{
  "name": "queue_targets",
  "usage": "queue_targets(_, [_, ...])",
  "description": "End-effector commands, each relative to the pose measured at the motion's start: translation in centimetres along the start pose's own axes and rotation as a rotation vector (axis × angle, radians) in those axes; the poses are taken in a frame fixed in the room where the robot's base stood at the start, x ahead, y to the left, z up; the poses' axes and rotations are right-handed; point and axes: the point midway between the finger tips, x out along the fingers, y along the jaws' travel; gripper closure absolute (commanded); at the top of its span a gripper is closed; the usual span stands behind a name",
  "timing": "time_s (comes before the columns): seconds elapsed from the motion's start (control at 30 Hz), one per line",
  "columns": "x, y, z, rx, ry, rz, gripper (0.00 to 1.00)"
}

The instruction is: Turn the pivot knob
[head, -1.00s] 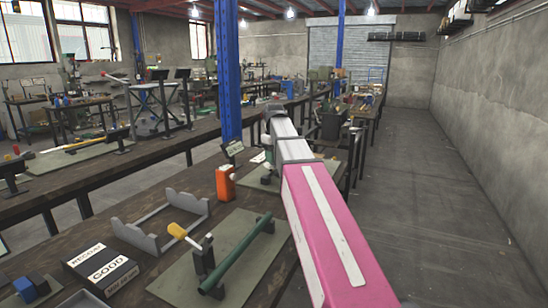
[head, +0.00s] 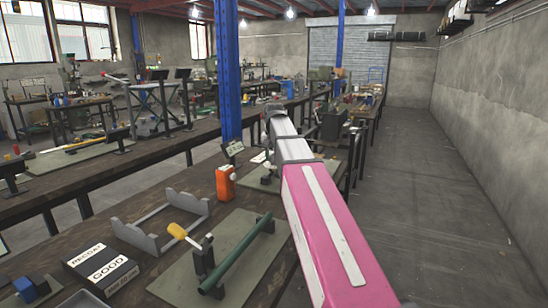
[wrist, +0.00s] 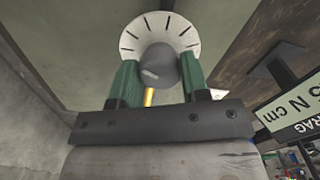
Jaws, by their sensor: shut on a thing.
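In the wrist view, the grey round pivot knob (wrist: 157,70) sits in front of a white dial (wrist: 137,37) with black tick marks. A pale mark shows on the knob's face. My gripper (wrist: 160,78) has its two green fingers on either side of the knob and is shut on it. A thin orange-yellow piece (wrist: 149,97) shows below the knob between the fingers. In the head view my arm reaches over the bench and hides the knob; I cannot make out my gripper there.
A sign reading DRAG and N cm (wrist: 292,112) stands right of the dial. The aisle at right is clear.

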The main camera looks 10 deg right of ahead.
Motion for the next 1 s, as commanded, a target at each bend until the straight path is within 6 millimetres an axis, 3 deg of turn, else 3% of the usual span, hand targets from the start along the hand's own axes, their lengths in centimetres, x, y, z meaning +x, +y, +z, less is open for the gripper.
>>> queue_targets(1.0, [0.06, 0.01, 0.02, 0.935, 0.0, 0.0, 0.82])
